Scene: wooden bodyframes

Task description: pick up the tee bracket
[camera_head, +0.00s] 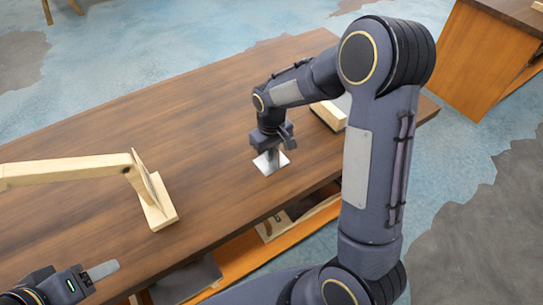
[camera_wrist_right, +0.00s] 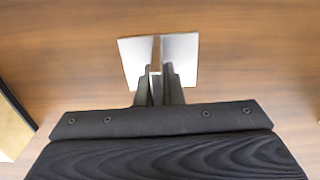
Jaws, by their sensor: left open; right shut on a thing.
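The tee bracket (camera_head: 271,163) is a silver metal piece with a flat square plate and an upright web. It is at the table's middle right in the head view, and its plate also shows in the right wrist view (camera_wrist_right: 180,50). My right gripper (camera_head: 270,146) points down over it and is shut on its upright web. The plate is on or just above the table top; I cannot tell which. My left gripper (camera_head: 98,276) is open at the lower left, away from the bracket, and only partly in view.
The wooden table (camera_head: 215,100) is largely bare around the bracket. A pale wooden frame (camera_head: 70,171) with an upright end stands on the left. A light wooden block (camera_head: 330,115) lies behind my right arm. An orange-brown cabinet (camera_head: 483,60) stands at the upper right.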

